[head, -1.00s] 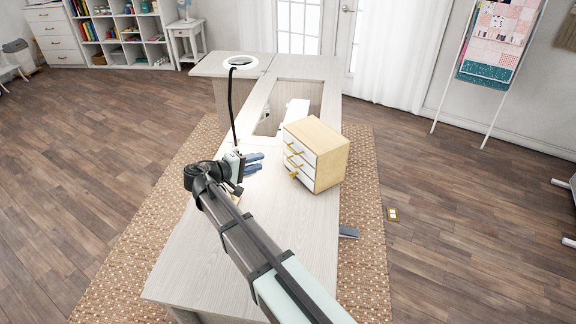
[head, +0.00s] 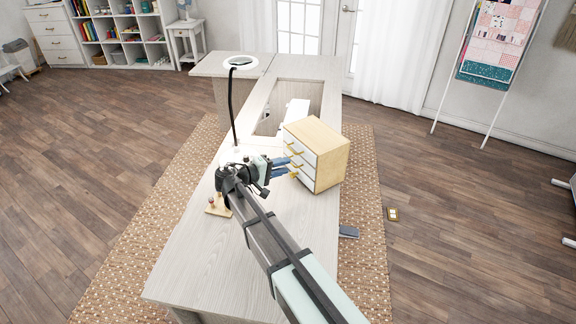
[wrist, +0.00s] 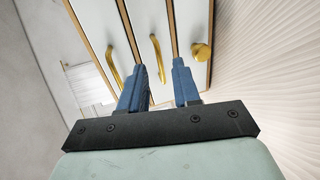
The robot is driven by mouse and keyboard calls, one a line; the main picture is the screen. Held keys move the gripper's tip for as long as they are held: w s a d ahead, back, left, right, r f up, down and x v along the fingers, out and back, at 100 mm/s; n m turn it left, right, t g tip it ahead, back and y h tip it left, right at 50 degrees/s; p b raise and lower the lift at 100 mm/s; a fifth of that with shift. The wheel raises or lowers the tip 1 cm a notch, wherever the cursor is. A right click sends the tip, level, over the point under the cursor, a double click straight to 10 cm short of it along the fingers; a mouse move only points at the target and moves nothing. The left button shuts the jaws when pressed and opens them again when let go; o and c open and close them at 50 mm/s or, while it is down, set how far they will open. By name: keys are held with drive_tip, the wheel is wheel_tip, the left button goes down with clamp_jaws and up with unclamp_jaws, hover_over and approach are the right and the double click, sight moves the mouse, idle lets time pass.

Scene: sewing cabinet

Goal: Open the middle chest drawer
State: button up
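The small wooden chest (head: 328,150) stands on the tabletop, its white drawer fronts facing left toward my gripper. All drawers look shut. In the wrist view the fronts appear side by side. The middle drawer (wrist: 149,22) has a curved gold handle (wrist: 155,55). My gripper (head: 284,167) is close in front of the chest; in the wrist view its blue fingers (wrist: 158,75) are open, with the middle handle's near end between the tips. I cannot tell whether they touch it. Another gold handle (wrist: 113,66) lies left of the fingers, and a gold knob (wrist: 201,52) right.
The magnifier lamp (head: 240,63) rises behind my gripper. A small wooden stand (head: 217,206) is on the table left of my arm. The table (head: 210,265) has a recessed opening beyond the chest. The near tabletop is mostly clear.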

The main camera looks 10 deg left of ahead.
drive_tip(key=shift+x, duration=1.4)
drive_tip(key=shift+c, duration=0.3)
clamp_jaws()
